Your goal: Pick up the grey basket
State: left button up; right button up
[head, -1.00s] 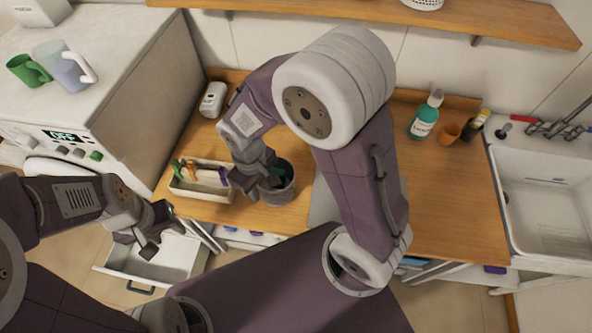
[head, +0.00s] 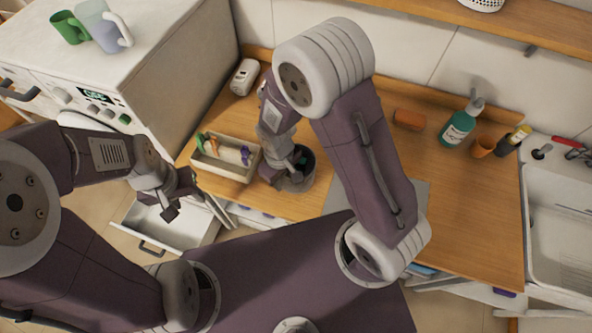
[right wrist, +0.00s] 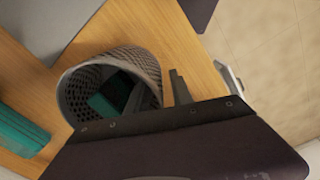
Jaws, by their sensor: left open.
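The grey basket (head: 299,182) stands on the wooden counter near its front edge. The right wrist view shows its perforated wall (right wrist: 78,98) and a dark turquoise item (right wrist: 108,98) inside. My right gripper (head: 283,168) is down at the basket. In the right wrist view its fingers (right wrist: 158,92) are apart, one inside the basket and one outside, with the wall between them. I see gaps beside the wall; contact cannot be told. My left gripper (head: 177,203) is open and empty, above the open drawer and away from the basket.
A tray (head: 226,168) of small items stands left of the basket. A white device (head: 244,77) is behind it. A turquoise bottle (head: 459,127), an orange cup (head: 482,147) and an orange-brown block (head: 409,119) stand to the right. An open drawer (head: 150,225) juts out below.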

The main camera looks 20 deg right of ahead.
jog(key=shift+f, duration=0.7)
grip_shut()
dwell(0.9)
